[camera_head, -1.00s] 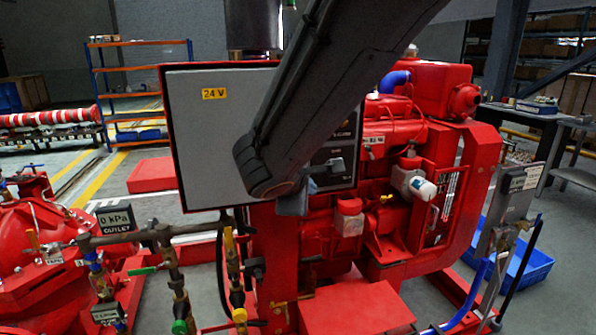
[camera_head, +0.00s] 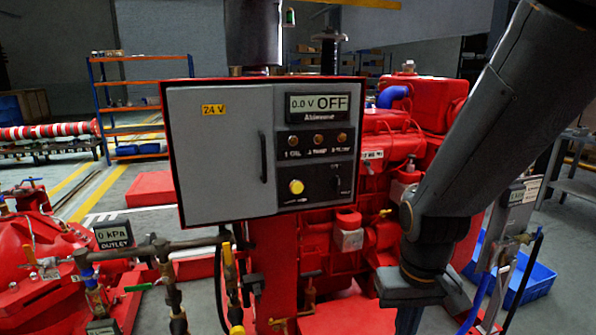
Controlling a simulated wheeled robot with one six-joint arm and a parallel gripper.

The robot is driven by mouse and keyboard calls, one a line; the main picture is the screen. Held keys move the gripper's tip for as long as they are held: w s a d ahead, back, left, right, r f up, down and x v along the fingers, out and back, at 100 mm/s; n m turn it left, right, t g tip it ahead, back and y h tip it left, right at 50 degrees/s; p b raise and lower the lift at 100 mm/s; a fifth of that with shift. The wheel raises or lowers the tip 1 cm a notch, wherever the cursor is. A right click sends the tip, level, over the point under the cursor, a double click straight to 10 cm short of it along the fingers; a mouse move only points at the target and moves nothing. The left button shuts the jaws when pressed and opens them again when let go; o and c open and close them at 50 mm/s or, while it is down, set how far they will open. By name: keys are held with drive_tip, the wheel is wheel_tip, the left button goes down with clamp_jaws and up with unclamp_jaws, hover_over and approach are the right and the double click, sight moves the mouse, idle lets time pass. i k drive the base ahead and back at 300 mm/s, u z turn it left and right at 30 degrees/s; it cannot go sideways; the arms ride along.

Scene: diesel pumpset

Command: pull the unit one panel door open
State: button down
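The unit one panel (camera_head: 175,218) is a red-edged cabinet in the middle of the head view. Its grey door (camera_head: 215,150) carries a yellow 24 V label and looks shut, flush with the front. A black vertical handle (camera_head: 263,157) is at the door's right side, unobstructed. My gripper (camera_head: 408,315) is at the bottom edge, right of and below the panel, well apart from the handle. Its fingertips are cut off or too dark to make out, so its opening does not show.
Right of the handle are a display (camera_head: 319,105) reading 0.0 V OFF, a yellow knob (camera_head: 296,187) and a black switch. The red engine (camera_head: 390,140) stands behind and right.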

sight(222, 137)
drive_tip(key=z, duration=0.55)
drive_tip(key=k, duration=1.3)
drive_tip(key=u, duration=0.05)
drive_tip(key=i, duration=0.55)
drive_tip(key=u, duration=0.85)
drive_tip(key=i, duration=0.55)
drive_tip(key=u, duration=0.05)
